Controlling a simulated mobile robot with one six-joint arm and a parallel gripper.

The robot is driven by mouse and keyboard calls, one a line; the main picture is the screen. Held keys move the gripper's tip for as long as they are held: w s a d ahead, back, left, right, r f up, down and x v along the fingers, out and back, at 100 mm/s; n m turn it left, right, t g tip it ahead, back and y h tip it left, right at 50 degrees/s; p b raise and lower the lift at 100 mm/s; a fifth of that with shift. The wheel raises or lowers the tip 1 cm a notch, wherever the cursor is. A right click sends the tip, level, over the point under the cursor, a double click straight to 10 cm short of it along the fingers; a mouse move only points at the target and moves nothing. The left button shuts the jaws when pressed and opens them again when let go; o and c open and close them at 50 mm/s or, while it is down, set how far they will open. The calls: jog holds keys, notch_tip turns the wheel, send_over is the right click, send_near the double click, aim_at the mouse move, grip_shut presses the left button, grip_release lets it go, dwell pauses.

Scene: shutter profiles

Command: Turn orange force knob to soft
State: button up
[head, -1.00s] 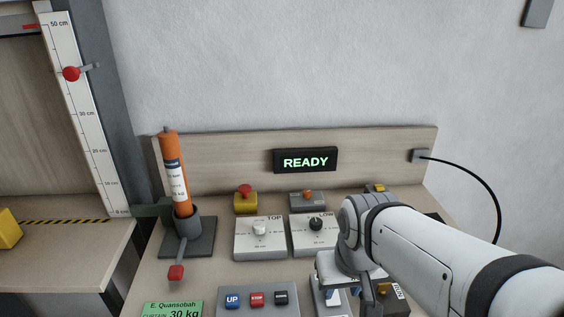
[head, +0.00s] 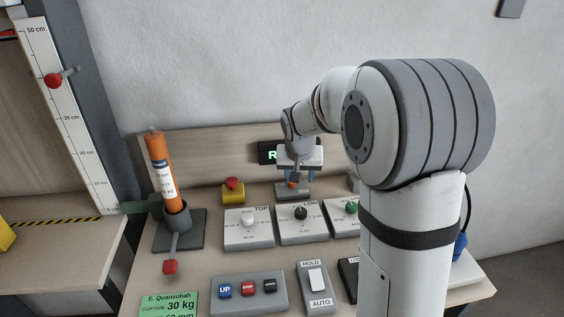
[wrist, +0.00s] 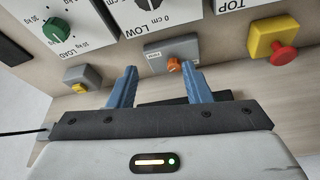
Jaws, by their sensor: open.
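The small orange knob (head: 291,184) sits on a grey box (head: 293,194) at the back of the bench, below the display. In the wrist view the orange knob (wrist: 174,64) and its grey box (wrist: 160,53) show just beyond my fingertips. My gripper (head: 298,177) is open and empty, with its blue fingers pointing toward the box. In the wrist view my gripper (wrist: 159,67) has the knob between the finger lines but much closer to the right finger. I cannot tell whether they touch. The box lettering is too small to read surely.
A red mushroom button on a yellow box (head: 233,196) stands left of the knob. TOP (head: 248,234) and LOW (head: 301,230) dial boxes lie in front. The display (head: 267,153) is partly hidden by my arm.

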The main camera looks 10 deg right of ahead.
send_near(292, 185)
jog(key=shift+t, duration=0.3)
jog(key=x, duration=0.2)
jog(key=p+x, duration=0.1)
jog(key=x, duration=0.2)
jog(key=p+x, duration=0.1)
jog(key=x, duration=0.2)
jog(key=shift+w+d+f, duration=0.1)
jog(key=shift+w, duration=0.3)
jog(key=shift+c, duration=0.4)
grip_shut()
